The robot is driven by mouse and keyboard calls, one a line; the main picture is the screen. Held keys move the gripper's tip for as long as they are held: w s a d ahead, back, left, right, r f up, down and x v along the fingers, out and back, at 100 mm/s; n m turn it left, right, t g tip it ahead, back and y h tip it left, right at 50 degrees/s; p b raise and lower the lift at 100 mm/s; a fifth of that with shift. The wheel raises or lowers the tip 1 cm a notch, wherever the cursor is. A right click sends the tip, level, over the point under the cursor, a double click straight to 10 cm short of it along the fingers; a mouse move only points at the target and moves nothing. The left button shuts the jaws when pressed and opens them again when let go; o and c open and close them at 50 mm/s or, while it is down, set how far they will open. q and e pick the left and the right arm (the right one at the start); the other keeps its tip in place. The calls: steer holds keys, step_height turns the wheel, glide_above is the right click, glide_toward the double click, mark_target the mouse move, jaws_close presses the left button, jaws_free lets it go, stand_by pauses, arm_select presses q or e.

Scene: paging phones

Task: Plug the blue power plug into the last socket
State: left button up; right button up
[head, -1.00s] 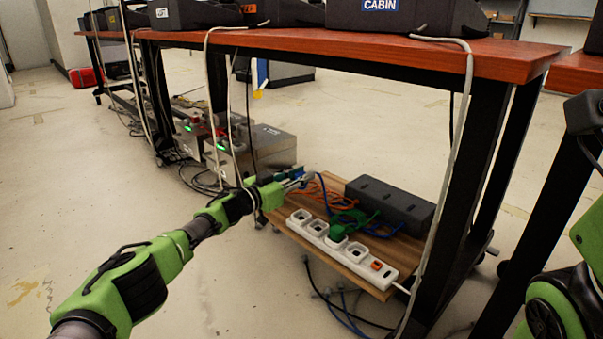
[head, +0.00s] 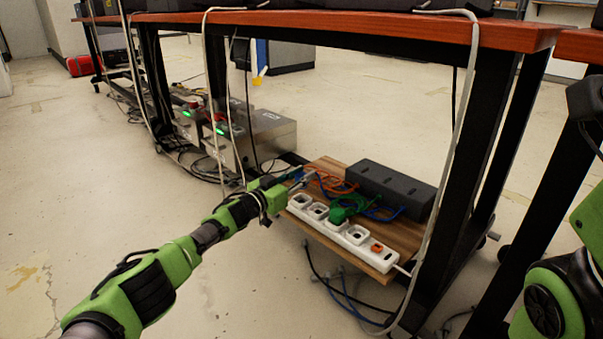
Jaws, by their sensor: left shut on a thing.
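A white power strip (head: 323,226) lies along the front edge of a wooden board (head: 404,230) under the desk. A green plug (head: 340,212) sits in one of its middle sockets, and sockets on both sides of it look empty. My left gripper (head: 300,180) is just behind the strip's far left end, shut on the blue power plug (head: 292,174). The plug is small and partly hidden by the fingers. I cannot tell a gap from contact with the strip. A blue cable (head: 383,214) lies behind the green plug. My right arm shows at the right edge; its gripper is out of view.
A dark grey box (head: 392,190) stands at the back of the board, with orange cables (head: 330,184) beside it. Black desk legs (head: 482,160) and a hanging white cable (head: 452,150) are on the right. Metal boxes (head: 262,138) stand behind left. The floor at left is clear.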

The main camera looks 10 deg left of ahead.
mark_target(302, 188)
arm_select(q)
steer(key=shift+n+t+y, duration=0.3)
steer(key=shift+n+y, duration=0.1)
steer(key=shift+y, duration=0.2)
steer(key=shift+f+b, duration=1.15)
steer(key=shift+f, duration=1.15)
steer(key=shift+f, duration=0.35)
steer(key=o, duration=1.2)
steer(key=shift+s+a+f, duration=0.1)
steer(key=shift+a, duration=0.05)
steer(key=shift+s+a, duration=0.2)
steer(key=shift+s, duration=0.25)
steer(key=shift+v, duration=5.4)
